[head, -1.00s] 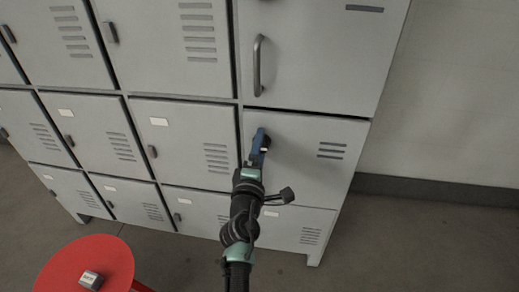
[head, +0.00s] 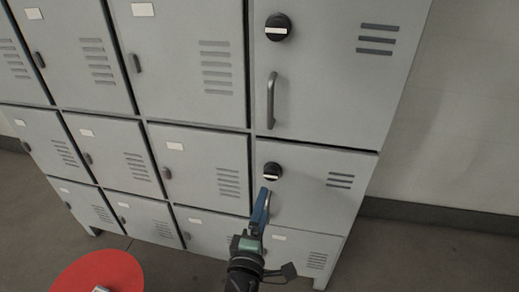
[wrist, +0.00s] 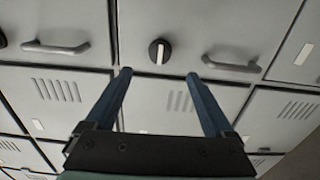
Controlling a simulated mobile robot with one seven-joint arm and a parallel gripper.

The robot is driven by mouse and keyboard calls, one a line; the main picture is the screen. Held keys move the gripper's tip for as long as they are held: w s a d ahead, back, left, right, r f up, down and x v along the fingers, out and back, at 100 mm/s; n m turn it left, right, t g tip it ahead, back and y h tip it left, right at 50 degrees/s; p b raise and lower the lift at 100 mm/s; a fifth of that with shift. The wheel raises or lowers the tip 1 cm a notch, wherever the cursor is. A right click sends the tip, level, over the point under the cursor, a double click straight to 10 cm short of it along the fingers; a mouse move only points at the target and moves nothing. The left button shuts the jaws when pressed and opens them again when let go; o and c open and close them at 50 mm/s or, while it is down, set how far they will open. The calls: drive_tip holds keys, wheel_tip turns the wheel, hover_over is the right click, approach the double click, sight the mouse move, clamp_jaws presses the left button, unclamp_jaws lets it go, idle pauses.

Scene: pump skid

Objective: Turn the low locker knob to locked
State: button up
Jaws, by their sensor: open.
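The low locker knob (head: 272,171) is a round black dial with a white bar, on the lower right locker door (head: 310,205). The bar looks roughly level in the head view. In the wrist view the knob (wrist: 159,52) appears centred beyond the two fingertips, its bar upright in that turned picture. My gripper (head: 264,192) is open and empty, just below the knob in the head picture. In the wrist view its blue fingers (wrist: 158,73) straddle the knob's line without touching it. The door's handle (wrist: 230,65) is mostly hidden behind my gripper in the head view.
A similar upper knob (head: 278,27) and a grey bar handle (head: 271,100) are on the door above. More grey lockers (head: 195,60) stand left. A red round stool (head: 100,275) is at the lower left. Bare wall (head: 440,120) and floor (head: 400,250) lie right.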

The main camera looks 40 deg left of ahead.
drive_tip(key=shift+v, duration=1.35)
drive_tip(key=w+d+r+m+t+h, duration=0.25)
drive_tip(key=w+d+r+m, duration=0.2)
drive_tip(key=r, duration=0.45)
drive_tip(key=w+d+r+m+t+h, duration=0.1)
drive_tip(key=w+d+r+m+t, duration=0.25)
drive_tip(key=d+r, duration=0.4)
drive_tip(key=d+r+m+t+h, duration=0.15)
drive_tip(key=d+r+m, duration=0.25)
drive_tip(key=r, duration=0.5)
drive_tip(key=d+r+m+t+h, duration=0.1)
drive_tip(key=d+r+m+h, duration=0.25)
drive_tip(key=r, duration=0.55)
drive_tip(key=s+d+r+m+t, duration=0.1)
drive_tip(key=s+d+r+m, duration=0.25)
drive_tip(key=r, duration=0.25)
drive_tip(key=s+d+r+m+t+h, duration=0.1)
drive_tip(key=s+d+r+m, duration=0.1)
drive_tip(key=s+d+r, duration=0.3)
drive_tip(key=s+d+r+m+t, duration=0.1)
drive_tip(key=s+r+m+t, duration=0.15)
drive_tip(key=r, duration=0.45)
wheel_tip(320, 180, up, 27)
drive_tip(key=p, duration=2.6)
drive_tip(key=shift+m+g, duration=0.4)
drive_tip(key=shift+m, duration=0.05)
drive_tip(key=shift+a+f, duration=0.1)
